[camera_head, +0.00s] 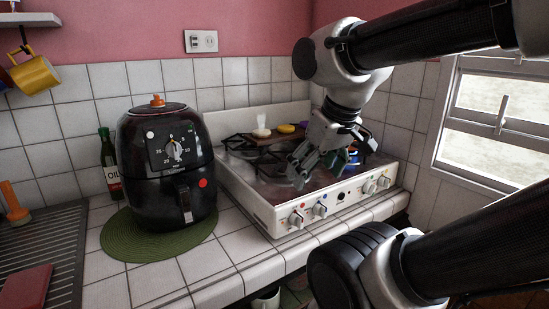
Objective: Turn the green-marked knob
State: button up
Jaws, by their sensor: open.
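A white stove (267,213) stands on the tiled counter, with a row of knobs along its front panel. The left pair is a first knob (296,218) and a second knob (320,209). The right pair is a third knob (369,187) and a fourth knob (384,182). Small coloured dots sit by the knobs, but I cannot make out which one is green. My gripper (314,174) is open, fingers pointing down, over the stove top behind the front panel. It appears apart from the knobs. It hides part of the stove top.
A black air fryer (140,190) with a dial stands on a green round mat (120,237) left of the stove. An oil bottle (109,165) is behind it. A window (490,120) is at right.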

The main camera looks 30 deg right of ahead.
aim_at(369, 188)
jog(key=z, duration=1.35)
jog(key=k+j+z, duration=0.4)
jog(key=j, duration=0.3)
jog(key=k, duration=0.1)
